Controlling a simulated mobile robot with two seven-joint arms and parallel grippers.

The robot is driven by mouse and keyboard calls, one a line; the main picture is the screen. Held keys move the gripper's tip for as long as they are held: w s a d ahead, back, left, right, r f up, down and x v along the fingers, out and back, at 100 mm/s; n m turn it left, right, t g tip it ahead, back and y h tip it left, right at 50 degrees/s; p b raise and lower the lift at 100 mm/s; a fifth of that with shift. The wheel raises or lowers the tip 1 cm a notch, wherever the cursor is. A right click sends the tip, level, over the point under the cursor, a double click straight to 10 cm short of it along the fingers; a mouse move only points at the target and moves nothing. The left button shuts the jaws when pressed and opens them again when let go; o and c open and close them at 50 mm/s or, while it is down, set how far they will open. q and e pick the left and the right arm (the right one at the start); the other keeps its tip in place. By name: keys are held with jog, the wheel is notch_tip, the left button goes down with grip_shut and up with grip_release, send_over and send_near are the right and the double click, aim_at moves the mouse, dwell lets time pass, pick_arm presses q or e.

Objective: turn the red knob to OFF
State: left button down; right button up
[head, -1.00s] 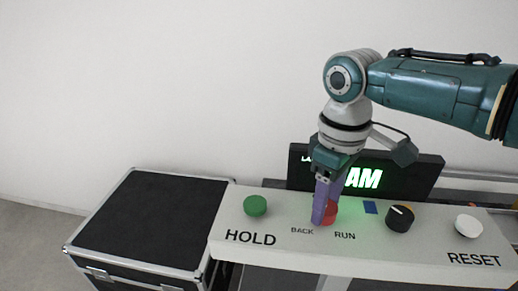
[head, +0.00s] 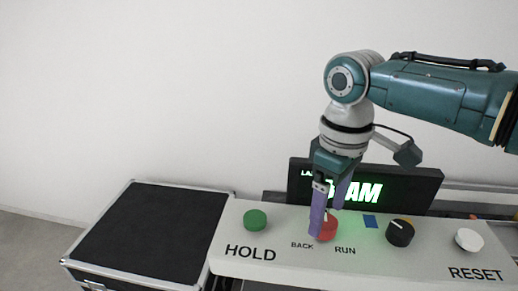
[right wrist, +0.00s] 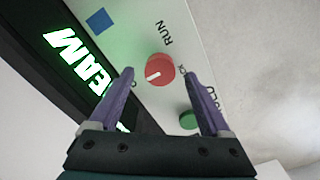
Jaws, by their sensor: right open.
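The red knob (head: 328,231) sits on the light panel between the BACK and RUN labels, partly behind my finger in the head view. In the right wrist view the knob (right wrist: 160,69) shows whole, its white pointer line aimed left and slightly down, away from RUN. A letter at that side is mostly covered by a finger, so I cannot read the label. My right gripper (head: 328,220) is open, its purple fingers apart on either side of the knob in the picture. I cannot tell whether they touch it. My left gripper is not in view.
The panel (head: 290,256) also carries a green button (head: 255,220) by HOLD, a black knob (head: 400,232) and a white button (head: 468,240) by RESET. A dark display (head: 415,190) with green letters stands behind. A black case (head: 150,225) lies left.

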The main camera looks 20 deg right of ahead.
aim_at(326, 222)
notch_tip(326, 222, up, 8)
dwell(0.5)
jog(key=shift+n+t+y, duration=0.3)
jog(key=shift+n, duration=0.2)
jog(key=s+a+f, duration=0.4)
jog(key=a+f, duration=0.1)
jog(key=shift+s+a, duration=0.1)
jog(key=shift+s, duration=0.15)
jog(key=s+a+f+m+t+y, duration=0.1)
jog(key=s+a, duration=0.1)
jog(key=s, duration=0.3)
jog(key=s+a+f+t, duration=0.1)
jog(key=s+a+f, duration=0.15)
jog(key=s, duration=0.25)
jog(key=s+d+r+m+t+h, duration=0.1)
jog(key=s+d+r+m, duration=0.2)
jog(key=s, duration=0.3)
notch_tip(326, 222, up, 28)
jog(key=p, duration=2.7)
jog(key=shift+d, duration=0.25)
jog(key=shift+s, duration=0.1)
